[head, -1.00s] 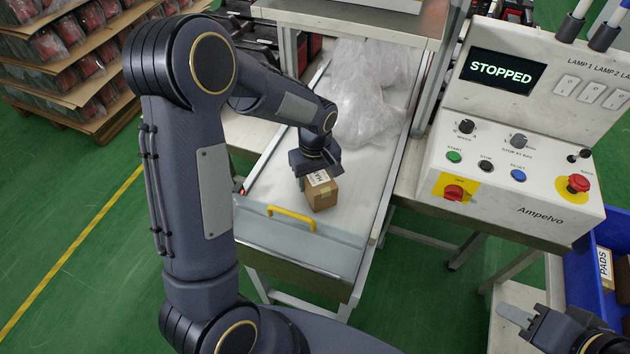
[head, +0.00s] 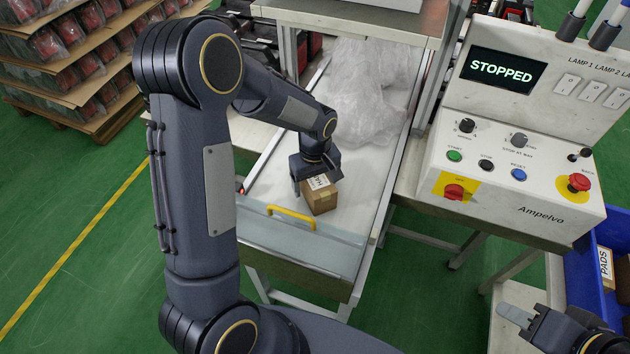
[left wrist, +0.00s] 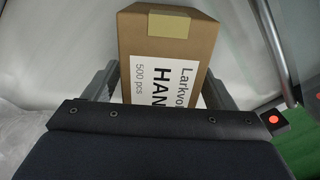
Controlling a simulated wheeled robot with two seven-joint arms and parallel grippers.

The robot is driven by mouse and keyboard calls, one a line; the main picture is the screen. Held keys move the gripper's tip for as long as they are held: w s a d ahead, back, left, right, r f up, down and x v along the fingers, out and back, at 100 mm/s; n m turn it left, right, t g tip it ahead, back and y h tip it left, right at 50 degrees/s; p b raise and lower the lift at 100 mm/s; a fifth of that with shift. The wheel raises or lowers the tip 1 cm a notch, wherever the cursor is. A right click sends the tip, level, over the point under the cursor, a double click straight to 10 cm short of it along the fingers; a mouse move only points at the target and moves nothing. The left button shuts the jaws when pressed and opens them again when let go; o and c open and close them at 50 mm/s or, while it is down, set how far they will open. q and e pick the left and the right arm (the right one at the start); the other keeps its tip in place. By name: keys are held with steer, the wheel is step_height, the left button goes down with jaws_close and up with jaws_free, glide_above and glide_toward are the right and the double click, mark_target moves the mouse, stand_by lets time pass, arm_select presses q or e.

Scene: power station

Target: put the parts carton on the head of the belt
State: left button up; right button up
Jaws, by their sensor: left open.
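The parts carton (head: 321,201), a small brown box with a white label, sits on the pale belt (head: 275,188) near its front end, behind the yellow handle. In the left wrist view the carton (left wrist: 168,50) shows tape and a label reading "Larkvo… HAN… 500 pcs", partly hidden by my gripper body. My left gripper (head: 315,178) is over the carton, open, with one finger on each side of it. Small gaps seem to show beside the carton. My right gripper (head: 517,315) is at the lower right, away from the belt; its jaw opening is unclear.
A yellow handle (head: 291,216) stands on the clear guard at the belt's front end. Clear plastic wrap (head: 358,95) lies farther back under a frame. The control panel (head: 515,150) reads STOPPED.

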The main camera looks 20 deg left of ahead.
arm_select(q)
step_height(320, 180, up, 12)
steer(key=shift+r, duration=0.1)
steer(key=s+r+m+t+h, duration=0.2)
steer(key=s+m, duration=0.2)
steer(key=s, duration=0.7)
steer(key=s+d+r+m+t+h, duration=0.1)
steer(key=s+r+m+t, duration=0.2)
steer(key=s, duration=0.7)
steer(key=shift+s+d+r+m+t+h, duration=0.15)
steer(key=shift+s+r+m+t+h, duration=0.15)
steer(key=shift+s+r+m+h, duration=0.15)
steer(key=shift+f, duration=0.1)
steer(key=shift+r+p, duration=0.2)
steer(key=shift+p, duration=0.25)
